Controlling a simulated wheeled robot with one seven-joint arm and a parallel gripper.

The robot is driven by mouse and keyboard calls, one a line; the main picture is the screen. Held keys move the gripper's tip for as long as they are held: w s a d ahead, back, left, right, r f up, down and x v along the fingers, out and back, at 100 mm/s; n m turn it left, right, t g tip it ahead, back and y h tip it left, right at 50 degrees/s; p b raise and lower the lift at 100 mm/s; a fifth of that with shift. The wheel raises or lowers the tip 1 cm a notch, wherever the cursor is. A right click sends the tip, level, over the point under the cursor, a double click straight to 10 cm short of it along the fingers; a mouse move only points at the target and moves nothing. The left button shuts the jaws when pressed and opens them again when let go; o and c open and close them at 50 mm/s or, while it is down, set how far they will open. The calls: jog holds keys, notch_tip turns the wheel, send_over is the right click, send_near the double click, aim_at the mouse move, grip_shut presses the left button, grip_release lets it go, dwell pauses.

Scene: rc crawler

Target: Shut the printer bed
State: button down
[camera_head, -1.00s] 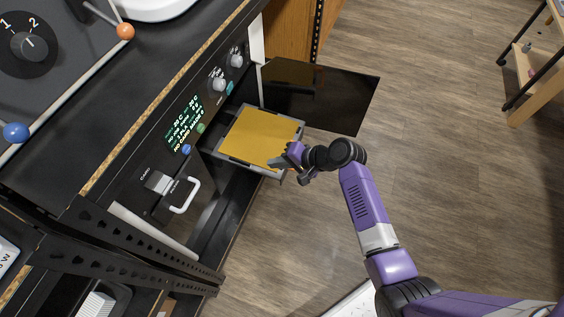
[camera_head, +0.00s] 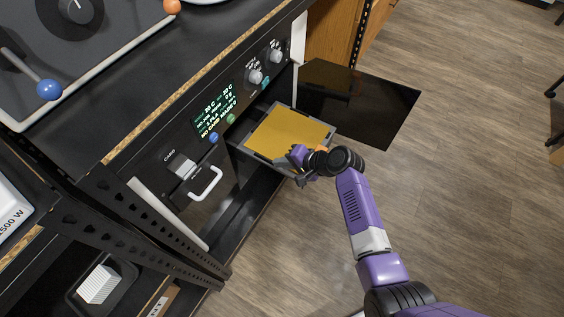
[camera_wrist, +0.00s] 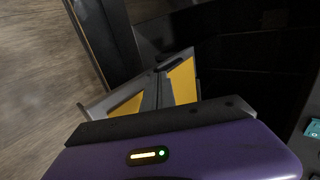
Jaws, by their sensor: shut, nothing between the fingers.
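The printer bed (camera_head: 290,133) is a yellow-gold plate in a grey frame, sticking out of the black printer's opening in the head view. Its back part lies inside the opening. My gripper (camera_head: 300,165) is shut and empty at the bed's outer front edge. It overlaps the edge in the picture; I cannot tell whether it touches. In the wrist view the yellow bed (camera_wrist: 182,80) and its grey frame show beyond my purple gripper housing, which hides much of it.
The dark glass door (camera_head: 357,100) hangs open to the right of the bed. The control panel (camera_head: 213,118) with screen and knobs is above the opening. A white handle (camera_head: 206,185) sticks out at lower left. The wooden floor (camera_head: 480,170) at right is clear.

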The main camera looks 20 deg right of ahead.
jog(key=w+a+b, duration=0.9)
jog(key=w+a, duration=0.4)
jog(key=w, duration=0.5)
jog(key=shift+b, duration=0.3)
